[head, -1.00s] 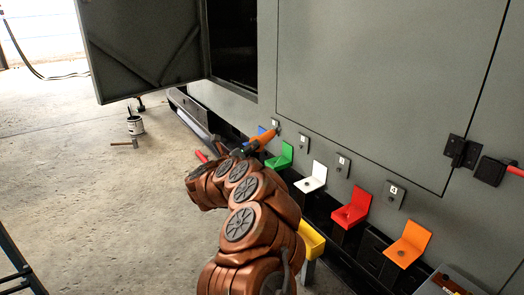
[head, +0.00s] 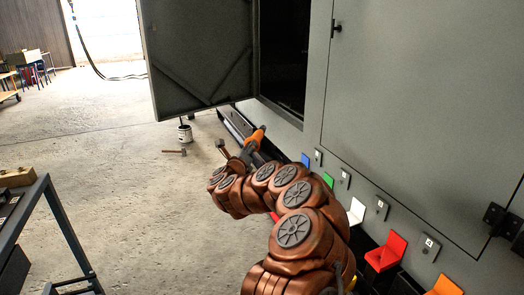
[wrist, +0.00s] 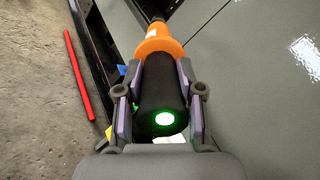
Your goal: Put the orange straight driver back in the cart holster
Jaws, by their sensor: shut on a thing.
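The orange straight driver (head: 257,136) is in my gripper (head: 247,152), in front of the grey enclosure and above the floor. In the wrist view the driver (wrist: 160,46) shows an orange collar, a black body and a lit green end. The fingers of my gripper (wrist: 160,95) are shut on both sides of the black body. The driver's far tip points away from the wrist. At the left edge of the head view stands a dark metal-framed cart (head: 62,225), cut off by the frame. I cannot make out a holster on it.
The enclosure door (head: 200,55) stands open. Coloured brackets, among them a red one (head: 386,253) and a white one (head: 356,211), line the enclosure's lower edge. A paint can (head: 185,133) and a hammer (head: 174,152) are on the floor. Floor between cart and arm is clear.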

